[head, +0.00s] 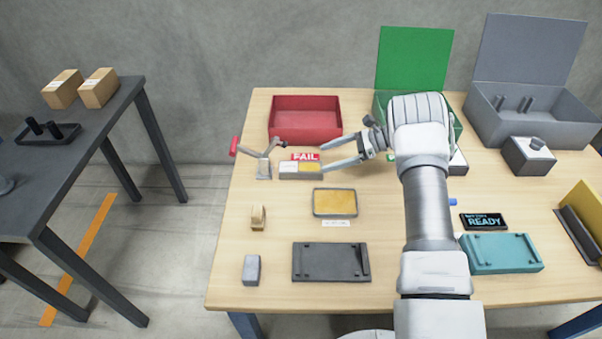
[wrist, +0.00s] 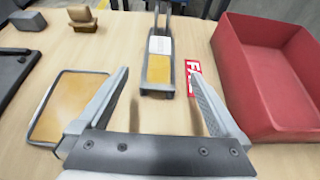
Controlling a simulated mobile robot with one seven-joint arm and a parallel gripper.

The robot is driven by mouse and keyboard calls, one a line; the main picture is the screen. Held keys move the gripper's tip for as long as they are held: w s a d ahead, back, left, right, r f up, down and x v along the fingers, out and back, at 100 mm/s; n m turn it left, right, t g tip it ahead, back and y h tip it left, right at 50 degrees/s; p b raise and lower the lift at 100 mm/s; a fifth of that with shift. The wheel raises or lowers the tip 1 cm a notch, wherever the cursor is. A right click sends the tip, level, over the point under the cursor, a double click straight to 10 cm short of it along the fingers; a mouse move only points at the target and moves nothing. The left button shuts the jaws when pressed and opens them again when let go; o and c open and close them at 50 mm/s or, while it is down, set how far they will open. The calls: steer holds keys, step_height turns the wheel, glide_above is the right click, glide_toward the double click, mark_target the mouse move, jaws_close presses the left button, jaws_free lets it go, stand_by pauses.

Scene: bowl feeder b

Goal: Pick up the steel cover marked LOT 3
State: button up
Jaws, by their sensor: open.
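I cannot read a LOT 3 mark in either view, so I cannot tell for sure which piece is the steel cover. A narrow grey holder (head: 300,177) with a pale piece and a yellow piece (wrist: 159,69) stands near the red FAIL label (head: 306,157). A metal-rimmed yellow tray (head: 335,203) lies nearer, with a small white label (head: 336,223) in front, too small to read. My gripper (head: 324,158) is open and empty, above the table beside the holder's right end. In the wrist view its fingers (wrist: 157,72) spread on either side of the holder's near end.
A red-handled clamp (head: 263,165) stands at the holder's left. A red bin (head: 305,138) is behind; a green lidded box (head: 415,60) and a grey lidded box (head: 530,115) stand right of it. A dark plate (head: 330,262), wooden block (head: 258,218) and grey block (head: 252,270) lie in front.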

mark_target(303, 167)
steer(key=x, duration=0.3)
steer(key=b+x, duration=0.1)
steer(key=x, duration=0.1)
steer(key=b+x, duration=0.1)
steer(key=x, duration=0.1)
steer(key=shift+d+f, duration=0.15)
steer(key=shift+f, duration=0.1)
steer(key=shift+a+f, duration=0.2)
steer(key=shift+a, duration=0.4)
steer(key=shift+r, duration=0.1)
jaws_close()
